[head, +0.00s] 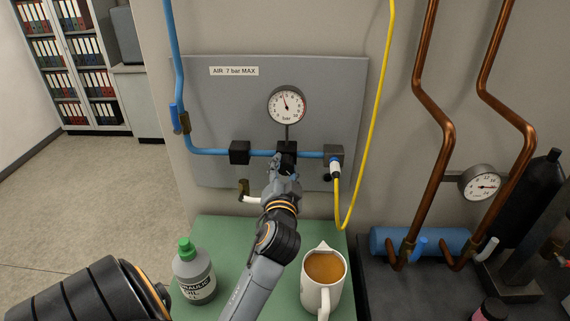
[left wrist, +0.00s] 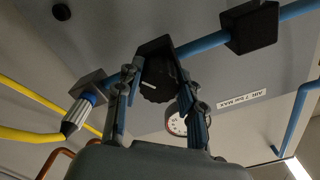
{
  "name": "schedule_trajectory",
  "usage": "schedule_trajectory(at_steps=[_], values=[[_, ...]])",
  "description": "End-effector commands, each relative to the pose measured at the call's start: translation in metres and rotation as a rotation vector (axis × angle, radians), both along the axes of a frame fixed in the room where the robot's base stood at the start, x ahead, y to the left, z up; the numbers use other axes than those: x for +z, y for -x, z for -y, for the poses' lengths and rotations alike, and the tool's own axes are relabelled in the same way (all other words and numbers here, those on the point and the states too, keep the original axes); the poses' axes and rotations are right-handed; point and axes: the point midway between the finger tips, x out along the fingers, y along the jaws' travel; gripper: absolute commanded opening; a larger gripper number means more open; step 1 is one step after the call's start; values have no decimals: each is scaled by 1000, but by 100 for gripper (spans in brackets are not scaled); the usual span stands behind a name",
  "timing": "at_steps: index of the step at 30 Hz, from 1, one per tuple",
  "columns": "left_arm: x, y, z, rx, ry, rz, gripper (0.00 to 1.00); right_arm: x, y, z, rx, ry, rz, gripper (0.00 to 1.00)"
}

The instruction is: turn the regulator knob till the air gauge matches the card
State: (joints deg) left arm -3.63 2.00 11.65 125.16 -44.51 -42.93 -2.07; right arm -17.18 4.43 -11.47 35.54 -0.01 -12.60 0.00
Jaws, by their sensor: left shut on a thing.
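The air gauge (head: 287,105) is a white round dial marked bar, on a grey panel; its needle points up and slightly left. It also shows partly behind a finger in the left wrist view (left wrist: 175,124). Below it, the black regulator knob (left wrist: 158,82) with a white mark sits under a black block on the blue pipe. My left gripper (head: 285,168) is at the knob, its two fingers (left wrist: 160,88) shut on the knob's sides. In the head view the gripper mostly hides the knob. A white label (head: 234,71) reads "AIR 7 bar MAX"; no separate card shows.
A yellow hose (head: 364,130) hangs right of the knob from a coupling (head: 335,168). On the green bench top (head: 228,232) stand an oil bottle (head: 194,272) and a mug (head: 323,280) of brown liquid, either side of my arm. Copper pipes (head: 434,110) and another gauge (head: 480,184) are at right.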

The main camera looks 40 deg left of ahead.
Motion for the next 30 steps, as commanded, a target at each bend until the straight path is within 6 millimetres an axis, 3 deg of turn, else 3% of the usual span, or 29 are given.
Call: schedule_trajectory(at_steps=[25, 26, 28, 30], values=[[2, 0, -2, 3, -110, -85, 7, 10, 0, 3, 1, 4, 0, 38], [2, 0, -2, 3, -109, -85, 43, 10, 0, 3, 1, 4, 0, 38], [2, 0, -2, 3, -109, -85, 57, 10, 0, 4, 2, 5, 0, 38], [2, 0, -1, 2, -108, -86, 62, 10, 0, 5, 2, 5, 0, 38]])
